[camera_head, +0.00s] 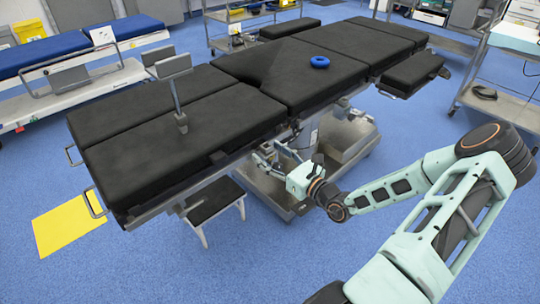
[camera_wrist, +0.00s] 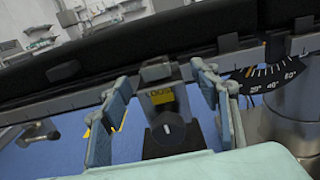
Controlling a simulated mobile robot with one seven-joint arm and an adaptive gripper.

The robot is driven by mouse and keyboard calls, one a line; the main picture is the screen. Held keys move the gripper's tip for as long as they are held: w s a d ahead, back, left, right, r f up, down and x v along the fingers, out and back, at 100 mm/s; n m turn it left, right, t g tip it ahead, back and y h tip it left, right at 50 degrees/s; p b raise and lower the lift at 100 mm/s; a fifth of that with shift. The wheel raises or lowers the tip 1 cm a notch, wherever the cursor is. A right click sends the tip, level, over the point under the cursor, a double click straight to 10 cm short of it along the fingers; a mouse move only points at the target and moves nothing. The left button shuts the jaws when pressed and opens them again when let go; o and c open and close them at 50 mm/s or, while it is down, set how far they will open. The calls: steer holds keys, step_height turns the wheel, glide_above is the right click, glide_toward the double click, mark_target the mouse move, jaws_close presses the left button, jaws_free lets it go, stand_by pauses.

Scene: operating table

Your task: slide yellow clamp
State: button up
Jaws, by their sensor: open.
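The clamp is a dark block with a yellow patch (camera_wrist: 163,97), a black knob below it and lettering above that seems to read "LOOSE". It sits on the metal side rail (camera_wrist: 62,103) under the table's black padding. My gripper (camera_wrist: 160,80) is open, with one finger on each side of the clamp. Small gaps show between fingers and clamp, so it is not gripped. In the head view my gripper (camera_head: 268,158) is at the near side of the operating table (camera_head: 185,130), below its padding. The clamp cannot be made out there.
An angle scale (camera_wrist: 268,76) and a metal cylinder (camera_wrist: 295,110) are close to the right finger. A small step stool (camera_head: 213,200) stands on the floor left of my gripper. A yellow mat (camera_head: 68,222) lies farther left. Open blue floor lies in front of the table.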

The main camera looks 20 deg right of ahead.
steer(key=shift+c, duration=0.4)
jaws_close()
steer(key=w+d+p, duration=0.1)
steer(key=w+d, duration=0.3)
steer(key=d, duration=0.7)
steer(key=shift+d, duration=0.25)
jaws_free()
steer(key=shift+w+d, duration=0.1)
steer(key=shift+o, duration=0.4)
